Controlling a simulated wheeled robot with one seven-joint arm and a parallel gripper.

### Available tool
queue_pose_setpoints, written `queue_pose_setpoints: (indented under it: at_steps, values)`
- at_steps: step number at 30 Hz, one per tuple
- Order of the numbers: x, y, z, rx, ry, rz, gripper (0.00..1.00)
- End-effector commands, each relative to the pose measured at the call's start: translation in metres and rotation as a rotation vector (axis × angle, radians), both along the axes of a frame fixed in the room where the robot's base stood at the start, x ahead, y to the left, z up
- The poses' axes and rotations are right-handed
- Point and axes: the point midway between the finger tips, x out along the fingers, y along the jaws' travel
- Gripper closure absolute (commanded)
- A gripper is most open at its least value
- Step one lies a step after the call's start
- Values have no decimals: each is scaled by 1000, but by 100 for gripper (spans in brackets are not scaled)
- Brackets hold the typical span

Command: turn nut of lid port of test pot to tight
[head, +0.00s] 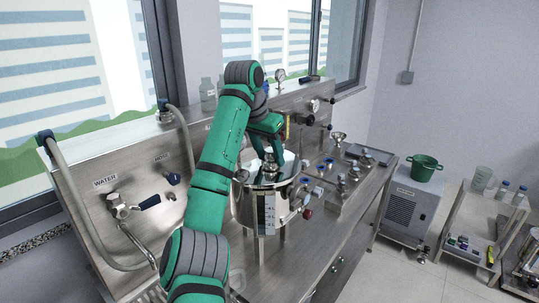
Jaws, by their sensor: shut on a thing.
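The test pot (268,213) is a shiny steel vessel with a graduated scale on its front, standing on legs on the steel bench. Its lid (285,181) is on top. My green arm reaches over the pot, and my gripper (270,163) points down at the lid fittings. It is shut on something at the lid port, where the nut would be. The nut itself is hidden by the gripper and too small to make out. I cannot tell how tight it is.
Steel fittings with blue rings (330,162) stand on the bench right of the pot. A panel with gauges and valves rises behind. A water tap (122,208) and hose are at left. A green bucket (424,167) sits on a grey unit at right. Floor between is clear.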

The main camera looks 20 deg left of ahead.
Motion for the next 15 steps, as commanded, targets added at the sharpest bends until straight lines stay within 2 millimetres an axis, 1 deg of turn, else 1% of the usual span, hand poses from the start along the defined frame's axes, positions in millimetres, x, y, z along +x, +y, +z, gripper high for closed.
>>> queue_pose_setpoints:
  at_steps: [6, 15]
  values:
    - [0, 1, 1, 1, -2, -53, 77]
    - [0, 1, 1, 1, 0, -84, 76]
